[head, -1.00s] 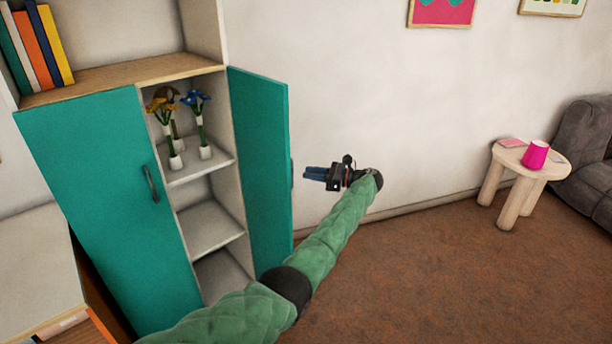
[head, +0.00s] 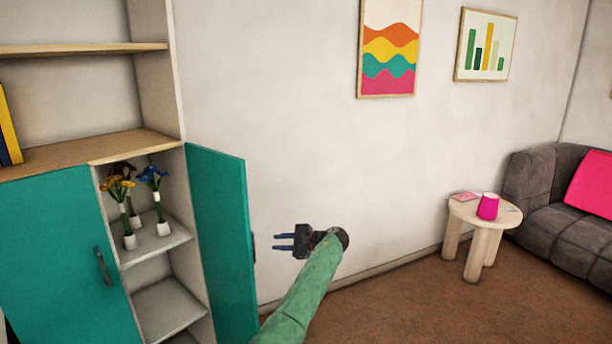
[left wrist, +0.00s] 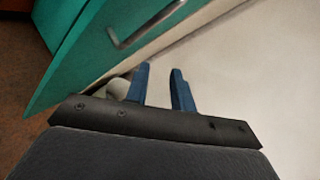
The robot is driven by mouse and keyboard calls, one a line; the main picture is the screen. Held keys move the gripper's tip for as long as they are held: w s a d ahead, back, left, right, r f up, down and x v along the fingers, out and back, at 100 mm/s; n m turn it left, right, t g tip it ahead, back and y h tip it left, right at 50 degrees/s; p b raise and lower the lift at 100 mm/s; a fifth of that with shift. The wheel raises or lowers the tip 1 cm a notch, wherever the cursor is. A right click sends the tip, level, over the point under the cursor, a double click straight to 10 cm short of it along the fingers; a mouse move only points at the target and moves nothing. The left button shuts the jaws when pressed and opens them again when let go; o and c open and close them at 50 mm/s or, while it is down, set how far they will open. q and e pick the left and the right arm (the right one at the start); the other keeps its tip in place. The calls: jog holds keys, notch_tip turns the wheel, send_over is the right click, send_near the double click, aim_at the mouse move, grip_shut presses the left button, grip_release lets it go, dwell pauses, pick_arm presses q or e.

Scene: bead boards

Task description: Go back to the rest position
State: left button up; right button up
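My left gripper (head: 283,242) is held in the air in front of the white wall, just right of the open teal cabinet door (head: 223,240). Its two blue fingers are apart with nothing between them; they also show in the left wrist view (left wrist: 162,88). The left wrist view has the teal door with its handle (left wrist: 150,25) close by at the upper left, and no touch can be made out. My right gripper is not in any view.
The teal cabinet (head: 60,255) holds several small flower vases (head: 130,238) on its upper inner shelf. A round side table (head: 480,218) with a pink cup (head: 488,206) stands at the right, beside a grey sofa (head: 560,215). Brown floor (head: 400,310) lies clear between.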

pick_arm(q)
jog(key=w+d+r+n+t+h, duration=0.2)
jog(key=d+r+n+t+h, duration=0.15)
jog(key=r+n+h, duration=0.35)
jog(key=s+a+f+n+g+h, duration=0.1)
jog(key=s+a+f+g+h, duration=0.1)
jog(key=s+f, duration=1.4)
jog(key=s+a+f+n+g+h, duration=0.1)
jog(key=s+a+f+h, duration=0.3)
jog(key=s+f, duration=1.2)
jog(key=s+a+f+n+g+h, duration=0.2)
jog(key=s+f, duration=1.4)
jog(key=s, duration=2.2)
jog(key=a+g, duration=0.1)
jog(key=a, duration=0.1)
jog(key=shift+s+a+g+h, duration=0.3)
jog(key=shift+s+g+h, duration=0.05)
jog(key=shift+s+h, duration=0.05)
jog(key=shift+f, duration=0.25)
